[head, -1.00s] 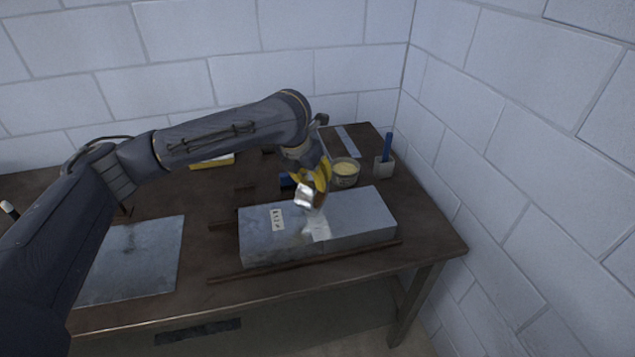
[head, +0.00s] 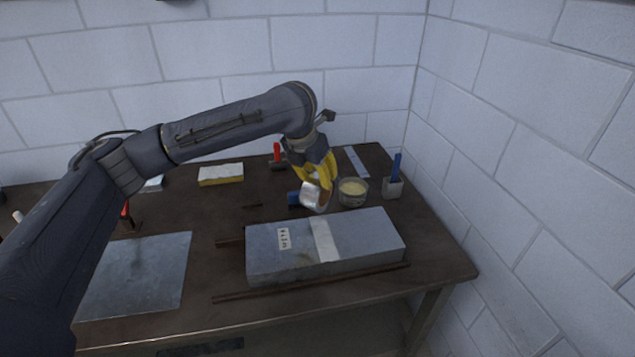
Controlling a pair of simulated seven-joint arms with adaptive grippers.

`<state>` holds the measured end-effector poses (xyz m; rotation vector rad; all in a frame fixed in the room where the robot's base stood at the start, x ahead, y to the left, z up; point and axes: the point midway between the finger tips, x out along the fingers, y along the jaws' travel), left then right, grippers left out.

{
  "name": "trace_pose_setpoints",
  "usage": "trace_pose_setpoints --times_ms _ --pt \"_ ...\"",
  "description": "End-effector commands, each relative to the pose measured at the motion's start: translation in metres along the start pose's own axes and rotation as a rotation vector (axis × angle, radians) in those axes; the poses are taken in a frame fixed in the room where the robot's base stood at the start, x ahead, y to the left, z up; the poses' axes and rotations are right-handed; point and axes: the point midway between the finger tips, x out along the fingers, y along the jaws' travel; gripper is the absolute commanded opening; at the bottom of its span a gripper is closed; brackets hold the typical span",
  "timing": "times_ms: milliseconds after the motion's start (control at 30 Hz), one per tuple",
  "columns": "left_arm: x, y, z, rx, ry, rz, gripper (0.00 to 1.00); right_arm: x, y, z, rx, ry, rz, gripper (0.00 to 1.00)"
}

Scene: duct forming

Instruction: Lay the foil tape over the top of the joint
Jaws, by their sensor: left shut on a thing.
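The grey sheet-metal duct (head: 365,236) lies on the table between two dark rails. A pale, shiny strip of foil tape (head: 324,240) lies across its top near the middle and reaches the front edge. A label with dark marks (head: 284,239) is on the duct left of the strip. My left gripper (head: 316,188), with yellow fingers, is shut on the silver foil tape roll (head: 312,195), above and behind the back edge of the duct. The roll looks apart from the strip. My right gripper is not in view.
A tub of pale paste (head: 353,192) and a holder with a blue-handled tool (head: 393,184) stand behind the duct. A flat metal sheet (head: 135,277) lies at left. A yellow-and-white block (head: 221,175) and a red-handled tool (head: 277,154) lie farther back. White block walls close the back and right.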

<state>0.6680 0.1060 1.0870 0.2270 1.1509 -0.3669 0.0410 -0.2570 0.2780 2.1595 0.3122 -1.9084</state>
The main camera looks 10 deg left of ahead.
Motion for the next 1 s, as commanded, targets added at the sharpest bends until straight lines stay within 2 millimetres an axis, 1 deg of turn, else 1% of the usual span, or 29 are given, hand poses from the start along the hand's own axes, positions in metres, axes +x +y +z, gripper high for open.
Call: trace_pose_setpoints --times_ms 400,500,1000 --pt "-0.028 -0.001 0.013 0.001 -0.002 0.0 0.03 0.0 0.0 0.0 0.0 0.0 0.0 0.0" --pt "-0.032 -0.001 0.014 0.001 -0.001 -0.001 0.03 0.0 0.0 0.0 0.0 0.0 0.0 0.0" --pt "-0.034 -0.001 0.015 0.001 -0.001 -0.001 0.03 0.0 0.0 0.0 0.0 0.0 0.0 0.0"
